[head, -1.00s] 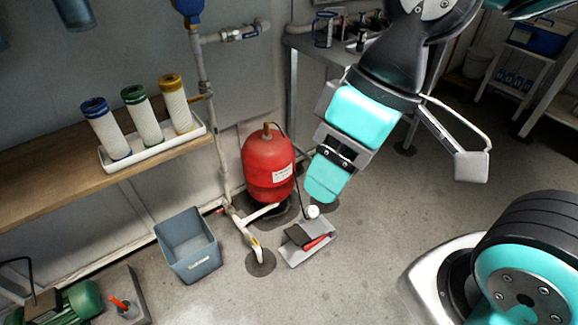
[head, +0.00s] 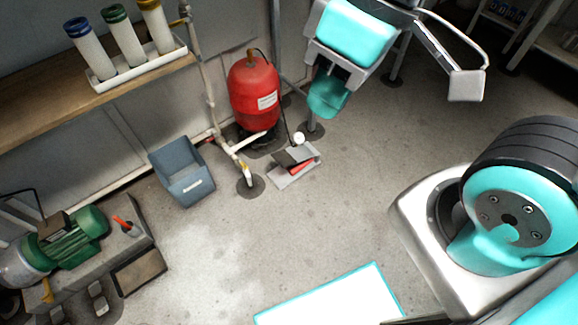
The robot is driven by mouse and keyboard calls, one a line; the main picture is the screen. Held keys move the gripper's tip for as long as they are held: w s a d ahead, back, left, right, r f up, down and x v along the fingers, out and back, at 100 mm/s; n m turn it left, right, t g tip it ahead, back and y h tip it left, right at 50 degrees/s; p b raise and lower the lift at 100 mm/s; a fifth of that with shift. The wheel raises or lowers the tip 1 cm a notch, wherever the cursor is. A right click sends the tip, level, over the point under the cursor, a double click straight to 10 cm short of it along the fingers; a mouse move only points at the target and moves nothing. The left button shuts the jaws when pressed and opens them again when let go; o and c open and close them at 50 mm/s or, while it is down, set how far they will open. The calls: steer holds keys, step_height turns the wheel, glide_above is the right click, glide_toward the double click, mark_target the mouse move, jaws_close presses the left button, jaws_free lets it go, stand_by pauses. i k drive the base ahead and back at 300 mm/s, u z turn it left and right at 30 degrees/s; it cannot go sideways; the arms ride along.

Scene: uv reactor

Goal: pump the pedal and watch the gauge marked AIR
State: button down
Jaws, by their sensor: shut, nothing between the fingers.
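The foot pedal (head: 294,156) sits on the floor right of centre in the head view. It has a dark tread, a red part and a light grey base plate. A small round white gauge (head: 298,138) stands at its back edge, with a thin dark hose rising behind it. The gauge's face and any AIR marking are too small to read. My gripper (head: 328,96), with teal fingers, hangs above and to the right of the pedal in the picture. It is shut and empty, and it appears apart from the pedal.
A red tank (head: 254,95) stands behind the pedal, beside white pipes (head: 235,150). A grey-blue bin (head: 182,172) is left of it. A green motor (head: 70,240) on a plinth is at lower left. A shelf with filter cartridges (head: 125,45) is above. Open floor lies in front.

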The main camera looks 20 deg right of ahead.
mark_target(284, 158)
steer(key=k, duration=0.25)
steer(key=z, duration=0.45)
steer(key=i, duration=1.3)
steer(key=u, duration=0.35)
